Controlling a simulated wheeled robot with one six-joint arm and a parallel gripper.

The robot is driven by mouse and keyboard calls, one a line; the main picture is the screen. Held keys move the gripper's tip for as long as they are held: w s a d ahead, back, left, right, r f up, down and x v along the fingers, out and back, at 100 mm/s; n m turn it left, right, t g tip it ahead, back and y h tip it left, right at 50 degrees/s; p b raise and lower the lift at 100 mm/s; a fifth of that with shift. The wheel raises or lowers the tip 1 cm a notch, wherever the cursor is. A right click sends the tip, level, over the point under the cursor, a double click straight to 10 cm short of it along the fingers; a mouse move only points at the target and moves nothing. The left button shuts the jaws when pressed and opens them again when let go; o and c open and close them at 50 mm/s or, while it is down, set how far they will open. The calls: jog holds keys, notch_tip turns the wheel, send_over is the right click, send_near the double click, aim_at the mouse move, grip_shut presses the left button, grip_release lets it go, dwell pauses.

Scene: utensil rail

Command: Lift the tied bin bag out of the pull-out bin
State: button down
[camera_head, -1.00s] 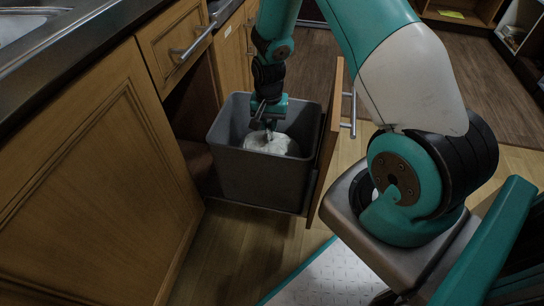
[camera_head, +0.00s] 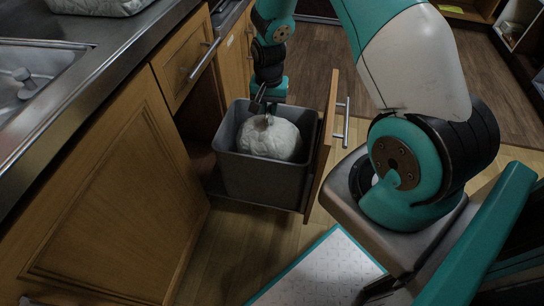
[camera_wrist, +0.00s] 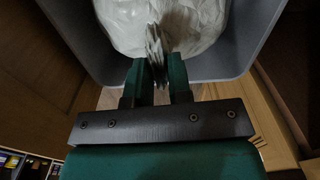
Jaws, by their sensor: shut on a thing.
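The tied bin bag (camera_head: 270,139) is white and rounded. It stands in the grey pull-out bin (camera_head: 262,176), its top at about the height of the rim and its lower part hidden by the bin wall. My gripper (camera_head: 266,110) is above the bag, pointing down, shut on the bag's gathered neck. In the wrist view the gathered neck (camera_wrist: 155,45) sits between the fingers of my gripper (camera_wrist: 161,70), with the bag's white body (camera_wrist: 195,25) behind it and the bin's grey rim (camera_wrist: 250,45) around it.
The drawer front (camera_head: 325,135) with its metal handle (camera_head: 343,122) stands just right of the bin. Wooden cabinet doors (camera_head: 110,200) and a dark counter (camera_head: 110,70) with a sink (camera_head: 40,80) are on the left. Open floor lies beyond the drawer.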

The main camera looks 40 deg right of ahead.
notch_tip(320, 180, up, 22)
jog(key=p, duration=1.8)
